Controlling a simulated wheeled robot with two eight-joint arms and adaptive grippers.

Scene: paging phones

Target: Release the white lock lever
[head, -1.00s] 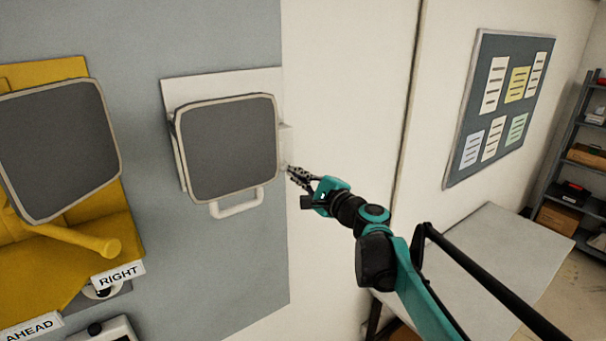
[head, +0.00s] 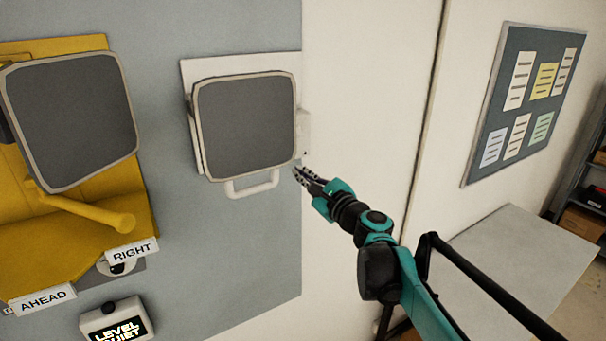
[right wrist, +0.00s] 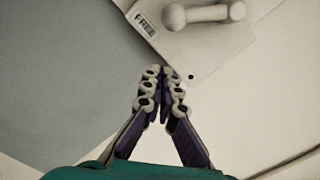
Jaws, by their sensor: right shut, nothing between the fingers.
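A white wall unit with a dark grey front panel (head: 246,125) and a white loop handle (head: 252,188) is on the grey board. A pale part (head: 304,130) juts from its right side, mostly hidden in the head view. In the right wrist view a white lever with a rounded knob (right wrist: 205,13) lies across the plate's top, beside a FREE label (right wrist: 145,22). My right gripper (head: 299,172) is shut and empty at the unit's lower right corner. In the wrist view its fingertips (right wrist: 165,72) are below the lever, apart from it. My left gripper is not in view.
A yellow unit with a grey panel (head: 70,120) and a yellow lever (head: 85,210) is at left. RIGHT (head: 132,251) and AHEAD (head: 43,299) labels and a small display box (head: 117,322) sit below. A table (head: 510,260) is at right.

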